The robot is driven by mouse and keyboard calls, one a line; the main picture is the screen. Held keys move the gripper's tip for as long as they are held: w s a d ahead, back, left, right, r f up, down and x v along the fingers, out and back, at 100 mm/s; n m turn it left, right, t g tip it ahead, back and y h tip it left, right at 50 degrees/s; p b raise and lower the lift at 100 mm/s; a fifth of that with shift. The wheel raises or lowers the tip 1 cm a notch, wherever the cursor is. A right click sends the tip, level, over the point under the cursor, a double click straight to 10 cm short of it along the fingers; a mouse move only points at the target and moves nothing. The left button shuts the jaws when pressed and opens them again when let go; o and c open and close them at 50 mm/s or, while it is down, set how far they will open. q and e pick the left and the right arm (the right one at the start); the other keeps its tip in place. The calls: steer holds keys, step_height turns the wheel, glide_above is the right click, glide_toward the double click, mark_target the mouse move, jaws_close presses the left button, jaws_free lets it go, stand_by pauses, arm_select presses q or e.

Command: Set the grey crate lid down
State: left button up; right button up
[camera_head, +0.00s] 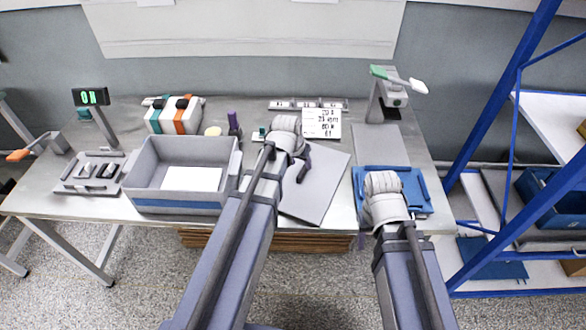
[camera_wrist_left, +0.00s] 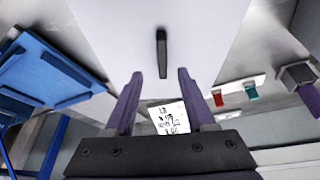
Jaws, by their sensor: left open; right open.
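The grey crate lid (camera_head: 325,185) is a flat panel lying on the bench, right of the open grey crate (camera_head: 178,208). The lid also fills the top middle of the left wrist view (camera_wrist_left: 110,30), where its dark bar handle (camera_wrist_left: 162,52) stands clear of the fingers. My left gripper (camera_head: 303,166) is above the lid's back part. Its purple fingers (camera_wrist_left: 158,100) are apart with nothing held between them. My right gripper (camera_head: 385,212) is over the blue tray (camera_head: 420,190); its fingertips are mostly hidden by its wrist.
A white sign card (camera_head: 321,123) stands behind the lid. A purple-topped bottle (camera_head: 234,124) is beside the crate. A grey press-like device (camera_head: 388,98) and grey mat (camera_head: 380,145) are at back right. A blue-framed shelf (camera_head: 510,150) stands at the right.

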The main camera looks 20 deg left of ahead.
mark_target(303, 170)
arm_select(q)
steer(key=shift+b+x, duration=1.25)
steer(key=shift+x, duration=0.05)
steer(key=shift+f, duration=0.1)
steer(key=b+x, duration=0.5)
steer(key=shift+w+a, duration=0.1)
steer(key=shift+a, duration=0.1)
jaws_close()
